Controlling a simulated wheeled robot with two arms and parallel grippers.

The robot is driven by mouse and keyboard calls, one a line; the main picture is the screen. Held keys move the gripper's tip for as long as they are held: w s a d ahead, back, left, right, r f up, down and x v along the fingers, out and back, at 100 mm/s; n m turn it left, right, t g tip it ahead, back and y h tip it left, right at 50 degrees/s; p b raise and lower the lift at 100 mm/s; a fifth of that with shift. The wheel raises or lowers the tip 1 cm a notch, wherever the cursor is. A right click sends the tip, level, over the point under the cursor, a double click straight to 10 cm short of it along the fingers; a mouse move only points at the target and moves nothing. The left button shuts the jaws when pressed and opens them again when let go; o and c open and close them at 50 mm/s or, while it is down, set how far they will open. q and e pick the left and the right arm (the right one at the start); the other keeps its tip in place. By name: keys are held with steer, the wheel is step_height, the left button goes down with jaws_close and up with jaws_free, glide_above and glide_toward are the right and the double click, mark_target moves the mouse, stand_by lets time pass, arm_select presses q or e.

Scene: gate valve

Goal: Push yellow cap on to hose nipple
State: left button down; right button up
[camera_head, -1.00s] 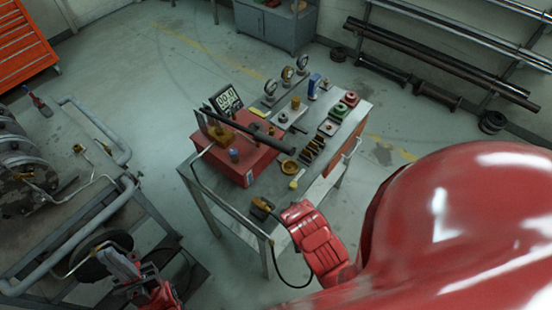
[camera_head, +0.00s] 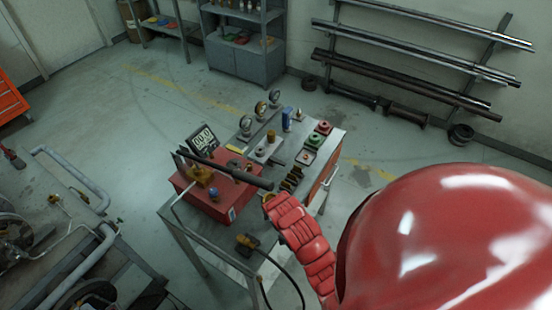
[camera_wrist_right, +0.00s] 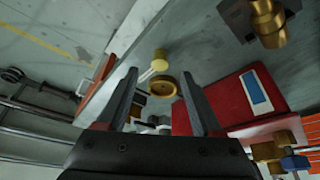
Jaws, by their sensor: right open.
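The yellow cap (camera_wrist_right: 159,58) shows in the right wrist view, lying on the grey table beyond my fingertips, with a pale part beside it. My right gripper (camera_wrist_right: 160,80) is open and empty, its two fingers apart on either side of the line to the cap. A brass fitting on a dark block (camera_wrist_right: 267,20), seemingly the hose nipple, is at the upper right of that view. In the head view this fitting (camera_head: 246,241) lies near the table's front edge with a black hose. My right arm hides the cap there. My left gripper is out of view.
A round brass dish (camera_wrist_right: 163,86) lies between my fingers' lines of sight, close to the cap. A red box (camera_head: 207,196) with a meter and a dark bar stands on the left of the table. Gauges (camera_head: 260,108) and small parts fill the back.

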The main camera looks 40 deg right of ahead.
steer(key=b+x, duration=0.2)
steer(key=x, duration=0.3)
steer(key=shift+f, duration=0.2)
steer(key=shift+r, duration=0.15)
steer(key=shift+s, duration=0.1)
steer(key=shift+c, duration=1.1)
jaws_close()
